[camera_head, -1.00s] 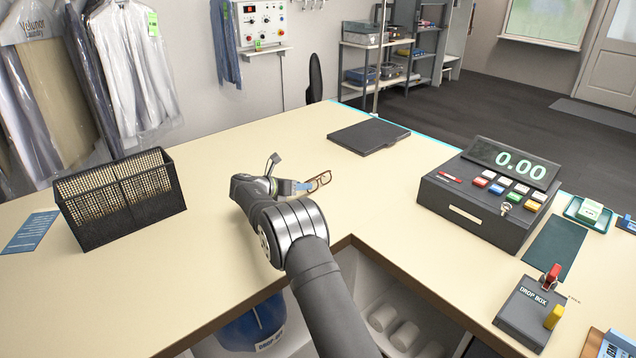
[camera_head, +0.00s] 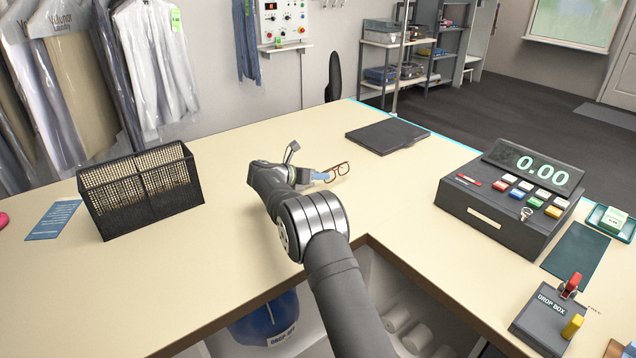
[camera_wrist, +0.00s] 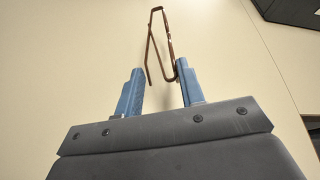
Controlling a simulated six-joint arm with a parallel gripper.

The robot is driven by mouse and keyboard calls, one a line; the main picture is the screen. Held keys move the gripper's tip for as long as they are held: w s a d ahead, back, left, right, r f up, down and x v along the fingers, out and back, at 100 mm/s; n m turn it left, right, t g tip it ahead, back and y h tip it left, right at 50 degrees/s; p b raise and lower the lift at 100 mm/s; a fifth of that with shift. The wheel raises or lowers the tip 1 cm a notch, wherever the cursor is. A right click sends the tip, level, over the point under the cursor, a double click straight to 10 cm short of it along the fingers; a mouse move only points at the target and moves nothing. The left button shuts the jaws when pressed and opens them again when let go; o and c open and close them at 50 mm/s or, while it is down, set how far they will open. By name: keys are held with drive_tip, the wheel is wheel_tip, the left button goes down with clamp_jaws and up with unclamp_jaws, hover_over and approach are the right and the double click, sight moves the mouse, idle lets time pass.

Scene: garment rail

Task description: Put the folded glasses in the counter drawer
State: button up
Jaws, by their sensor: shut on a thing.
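The folded glasses (camera_head: 341,168), with a thin brown frame, are at my gripper's tip over the middle of the counter (camera_head: 255,235). My gripper (camera_head: 318,177) has blue fingers and is shut on the glasses. In the wrist view the brown frame (camera_wrist: 169,40) extends forward from between the blue fingers (camera_wrist: 158,88), close against the right one. The counter top is behind it; whether the glasses touch it I cannot tell. No counter drawer can be made out in either view.
A black mesh basket (camera_head: 140,190) stands on the left. A dark flat pad (camera_head: 387,136) lies behind the glasses. Open shelving with white rolls (camera_head: 397,318) is under the counter. The counter around my gripper is clear.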

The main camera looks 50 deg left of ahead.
drive_tip(key=w+d+r, duration=0.6)
drive_tip(key=d+r, duration=0.2)
drive_tip(key=d, duration=0.2)
drive_tip(key=s+a+r+n+g+y, duration=0.3)
drive_tip(key=s+r+n+y, duration=0.55)
drive_tip(key=s+r, duration=0.55)
drive_tip(key=s+d+f+n+g+y, duration=0.1)
drive_tip(key=s+d+f+n+g, duration=0.1)
drive_tip(key=s+d, duration=0.2)
drive_tip(key=s+d+f+n+g+y, duration=0.2)
drive_tip(key=s+d+f+n+g, duration=0.1)
drive_tip(key=s, duration=0.8)
drive_tip(key=s+d+f+n+g+y, duration=0.2)
drive_tip(key=s+d, duration=0.3)
drive_tip(key=s, duration=0.3)
drive_tip(key=shift+f+n+g, duration=0.4)
drive_tip(key=shift+n+g, duration=0.05)
drive_tip(key=shift+g, duration=0.25)
drive_tip(key=shift+w+d+r, duration=0.1)
